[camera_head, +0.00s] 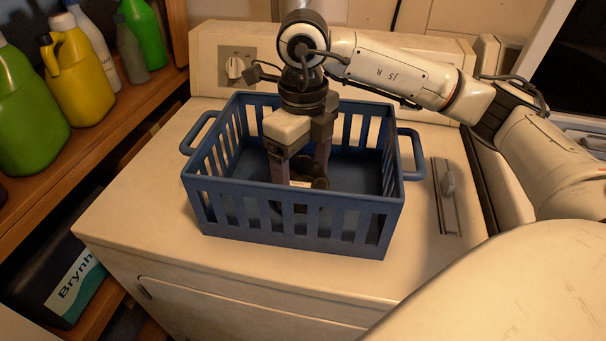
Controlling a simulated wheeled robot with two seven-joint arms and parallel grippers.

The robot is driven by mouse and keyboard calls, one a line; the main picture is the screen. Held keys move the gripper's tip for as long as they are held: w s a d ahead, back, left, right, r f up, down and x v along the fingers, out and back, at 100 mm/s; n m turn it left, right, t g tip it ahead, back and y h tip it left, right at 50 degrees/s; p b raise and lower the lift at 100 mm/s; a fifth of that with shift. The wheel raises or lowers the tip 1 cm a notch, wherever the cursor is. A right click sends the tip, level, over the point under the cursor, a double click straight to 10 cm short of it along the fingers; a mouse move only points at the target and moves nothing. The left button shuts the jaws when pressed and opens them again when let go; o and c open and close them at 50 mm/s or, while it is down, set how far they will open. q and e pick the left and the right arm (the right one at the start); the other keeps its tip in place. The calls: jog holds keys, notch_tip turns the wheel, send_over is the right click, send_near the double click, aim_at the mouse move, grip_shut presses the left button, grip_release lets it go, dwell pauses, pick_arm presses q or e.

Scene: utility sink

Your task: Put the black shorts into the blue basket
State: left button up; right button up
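The blue basket (293,237) stands upright on a white appliance top, with slatted walls and a handle at each end. My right gripper (302,178) reaches down into the basket from above. Its two fingers are apart, with a visible gap between them. A small dark bundle (320,184) with a pale tag lies low in the basket at the fingertips; it may be the black shorts, but the fingers and front wall hide much of it. I cannot tell whether the fingers touch it. My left gripper is not in view.
The appliance has a back panel with a white knob (234,67). A wooden shelf (95,150) at the left holds green and yellow bottles (80,72). A dark package (60,275) sits below it. The appliance top (150,215) is clear around the basket.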

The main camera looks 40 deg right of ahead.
aim_at(303, 178)
jog(key=shift+f, duration=0.1)
jog(key=o, duration=0.9)
jog(key=shift+o, duration=1.1)
notch_tip(303, 178, up, 12)
jog(key=p, duration=0.1)
jog(key=shift+p, duration=0.35)
